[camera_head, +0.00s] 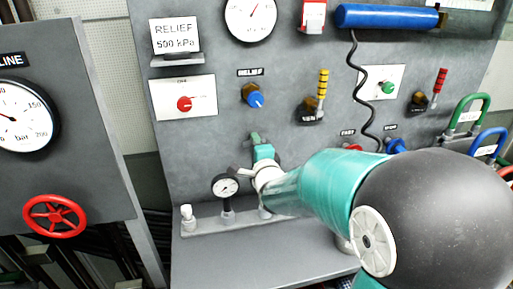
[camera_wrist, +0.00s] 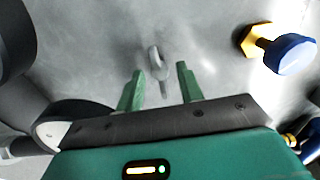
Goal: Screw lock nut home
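A blue knob (camera_wrist: 290,54) sits on a brass stem with a brass hexagonal nut (camera_wrist: 256,40) behind it, at the upper right of the wrist view. I take this nut to be the lock nut. The same blue knob (camera_head: 254,97) is under the RELIEF label in the head view, where its nut is hard to make out. My gripper (camera_wrist: 160,77) is open, its two green fingers apart, facing the grey panel. The gripper (camera_head: 257,140) is below the knob in the head view. A small grey ring with a stem (camera_wrist: 154,57) shows between and beyond the fingertips, untouched.
A small black-rimmed gauge (camera_head: 226,186) stands on a grey manifold (camera_head: 200,224) left of my wrist. A yellow-handled valve (camera_head: 322,84) and a red knob (camera_head: 184,104) flank the blue knob. A coiled black cable (camera_head: 361,90) hangs at right. Bare panel lies between them.

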